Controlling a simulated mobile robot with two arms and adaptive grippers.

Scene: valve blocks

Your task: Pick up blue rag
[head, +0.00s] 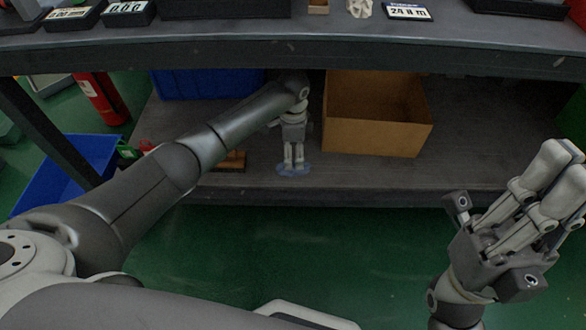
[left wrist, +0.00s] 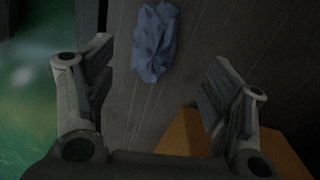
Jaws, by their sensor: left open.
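A crumpled blue rag (head: 284,172) lies on the grey lower shelf (head: 360,180) near its front edge. In the left wrist view the blue rag (left wrist: 156,42) shows whole, ahead of the space between my open fingers. My left gripper (head: 293,164) is open and points down over the rag, hiding part of it in the head view. The gap between fingertips and rag is hard to judge, but nothing is held. My right gripper (head: 555,175) is raised at the right, in front of the shelf and away from the rag; its opening is unclear.
An open cardboard box (head: 375,130) stands on the shelf just right of my left gripper. A blue bin (head: 205,83) is behind my left arm, and a small brown object (head: 234,161) lies left of the rag. The tabletop (head: 290,35) overhangs the shelf.

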